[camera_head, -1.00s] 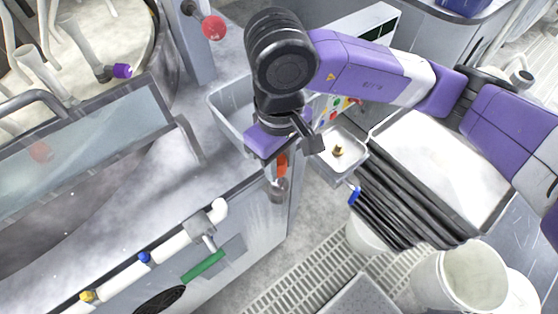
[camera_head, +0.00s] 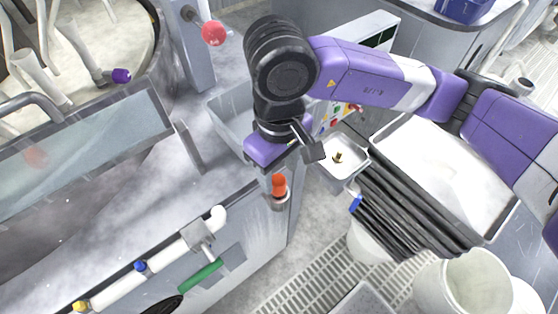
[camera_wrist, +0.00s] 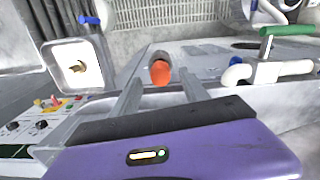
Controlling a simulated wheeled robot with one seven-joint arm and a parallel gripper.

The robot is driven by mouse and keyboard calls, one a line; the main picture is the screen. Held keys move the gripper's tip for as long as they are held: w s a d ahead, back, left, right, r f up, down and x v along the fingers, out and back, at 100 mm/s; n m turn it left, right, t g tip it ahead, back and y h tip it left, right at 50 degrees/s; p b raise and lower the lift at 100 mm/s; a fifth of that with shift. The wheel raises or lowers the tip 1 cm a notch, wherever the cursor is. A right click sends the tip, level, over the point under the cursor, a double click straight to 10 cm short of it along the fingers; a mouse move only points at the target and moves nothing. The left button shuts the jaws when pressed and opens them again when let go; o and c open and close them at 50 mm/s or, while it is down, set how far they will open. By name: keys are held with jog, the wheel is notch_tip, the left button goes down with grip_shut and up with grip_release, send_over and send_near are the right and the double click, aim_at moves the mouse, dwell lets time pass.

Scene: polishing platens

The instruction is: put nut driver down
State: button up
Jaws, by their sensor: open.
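The nut driver shows as an orange-red handle (camera_head: 279,184) standing upright in a grey cup-like holder (camera_head: 279,203) at the corner of the grey machine body. Its shaft is hidden. My gripper (camera_wrist: 160,78) is open and empty. In the wrist view the orange handle end (camera_wrist: 160,70) lies between the two fingertips, a little beyond them, and no finger seems to touch it. In the head view my purple gripper body is just above and left of the handle; its fingers are mostly hidden there.
A small white tray (camera_head: 326,172) with a brass piece (camera_head: 338,158) is right of the holder. A grey basin (camera_head: 226,108) lies behind my gripper. A white pipe with a green-handled valve (camera_head: 201,274) runs along the machine front. White buckets (camera_head: 470,285) stand lower right.

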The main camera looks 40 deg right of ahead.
jog(key=shift+r, duration=0.15)
jog(key=r+p, duration=0.1)
jog(key=p, duration=0.2)
jog(key=shift+r, duration=0.2)
jog(key=shift+w+r+b, duration=0.1)
jog(key=shift+r+b, duration=0.25)
jog(key=shift+b, duration=0.05)
notch_tip(320, 180, up, 11)
jog(key=b, duration=0.1)
jog(key=shift+f, duration=0.15)
